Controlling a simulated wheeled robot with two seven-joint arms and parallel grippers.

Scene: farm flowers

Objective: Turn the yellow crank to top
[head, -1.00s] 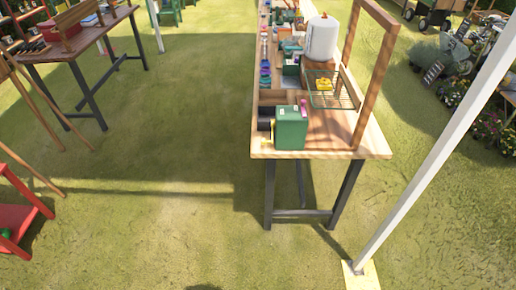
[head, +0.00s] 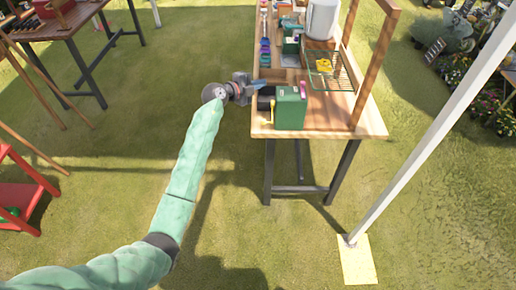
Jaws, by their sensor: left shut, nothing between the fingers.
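The yellow crank (head: 272,106) shows as a thin yellow piece on the left side of a green box (head: 291,109), which stands near the front end of the wooden table (head: 345,126). The crank is small and its exact angle is hard to tell. My left gripper (head: 260,86) is above and slightly left of the crank, over the table's left edge. Its fingers point right and are shut and empty. I cannot tell whether they touch the crank. My right gripper is not in view.
A wire basket with yellow things (head: 325,65) and a wooden frame (head: 373,60) stand behind and right of the box. A white container (head: 322,19) and small colored items are farther back.

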